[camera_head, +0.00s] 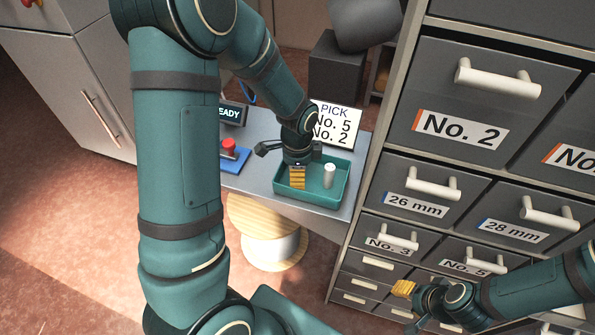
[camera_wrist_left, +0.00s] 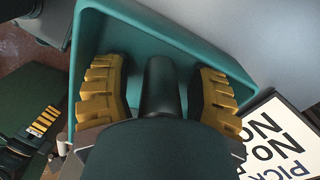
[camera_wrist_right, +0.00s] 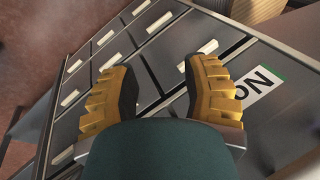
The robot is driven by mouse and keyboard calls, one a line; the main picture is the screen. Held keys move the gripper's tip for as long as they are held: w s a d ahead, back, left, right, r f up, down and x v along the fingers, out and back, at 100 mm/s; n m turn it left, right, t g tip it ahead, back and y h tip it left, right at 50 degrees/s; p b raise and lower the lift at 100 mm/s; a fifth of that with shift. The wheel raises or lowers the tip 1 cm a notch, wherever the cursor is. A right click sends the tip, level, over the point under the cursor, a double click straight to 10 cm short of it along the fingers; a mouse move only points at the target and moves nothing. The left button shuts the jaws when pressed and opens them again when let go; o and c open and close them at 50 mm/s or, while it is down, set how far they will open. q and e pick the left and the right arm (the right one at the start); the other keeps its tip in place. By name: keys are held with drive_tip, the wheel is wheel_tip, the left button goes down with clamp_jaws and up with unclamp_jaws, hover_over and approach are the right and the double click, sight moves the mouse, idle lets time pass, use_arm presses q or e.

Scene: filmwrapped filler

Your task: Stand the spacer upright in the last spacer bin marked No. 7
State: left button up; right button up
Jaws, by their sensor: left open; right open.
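A teal tray (camera_head: 340,193) stands on the grey counter, with an upright pale cylinder (camera_head: 329,175) in it, possibly a spacer. My left gripper (camera_head: 297,182) points down into the tray, just left of that cylinder. In the left wrist view, a dark cylinder (camera_wrist_left: 160,88) shows between its open yellow fingers; I cannot tell whether they touch it. My right gripper (camera_head: 405,289) is open in front of the lower drawers (camera_head: 357,283), and its wrist view shows nothing between the fingers. No label reading No. 7 is legible.
A drawer cabinet (camera_head: 480,135) with white handles fills the right side. A sign (camera_head: 335,124) reading PICK No. 5, No. 2 stands behind the tray. A red button on a blue base (camera_head: 233,158) is left of it. A wooden spool (camera_head: 268,240) stands below.

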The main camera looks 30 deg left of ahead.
use_arm(q)
drive_tip(key=shift+r+p, duration=0.4)
drive_tip(key=shift+r, duration=0.15)
wheel_tip(320, 180, up, 13)
drive_tip(key=shift+w+f+p, duration=0.15)
drive_tip(key=shift+f+p, duration=0.05)
drive_tip(key=shift+p, duration=0.85)
drive_tip(key=shift+o, duration=0.6)
drive_tip(key=shift+r, duration=0.45)
drive_tip(key=s+a+r+n+t+h+p, duration=0.2)
drive_tip(key=s+a+n+t+p, duration=0.25)
drive_tip(key=p, duration=0.65)
drive_tip(key=shift+n+g, duration=0.25)
drive_tip(key=shift+n, duration=0.5)
drive_tip(key=shift+s+d+b+x, duration=0.1)
drive_tip(key=shift+d+b+x, duration=0.4)
drive_tip(key=shift+x, duration=1.75)
drive_tip(key=shift+s+d+b+x, duration=0.15)
drive_tip(key=shift+b+x, duration=0.6)
drive_tip(key=shift+x, duration=1.5)
drive_tip(key=shift+d+b+x, duration=0.35)
drive_tip(key=shift+b+x, duration=0.3)
drive_tip(key=shift+x, duration=1.6)
drive_tip(key=shift+r, duration=0.1)
